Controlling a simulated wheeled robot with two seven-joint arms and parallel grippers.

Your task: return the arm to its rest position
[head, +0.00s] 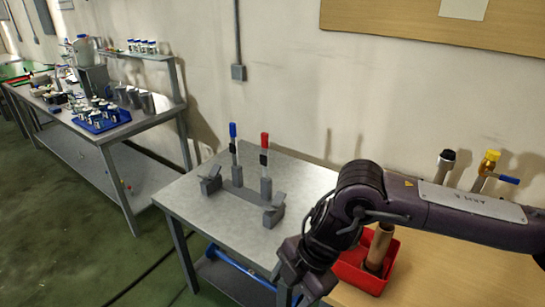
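My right arm (450,207) comes in from the right edge and reaches across the wooden bench. It bends down at the elbow. Its gripper (296,296) hangs low near the bottom of the view, by the front right of the grey table (222,211). The fingertips are small and partly cut off by the lower edge, so I cannot tell whether they are open or shut. My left gripper is not in view.
A grey stand (238,197) on the grey table holds upright blue-topped (233,140) and red-topped (264,150) rods. A red bin (360,276) stands beside my forearm. A bench with a blue tray (101,122) is at left. Green floor (60,230) lies clear.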

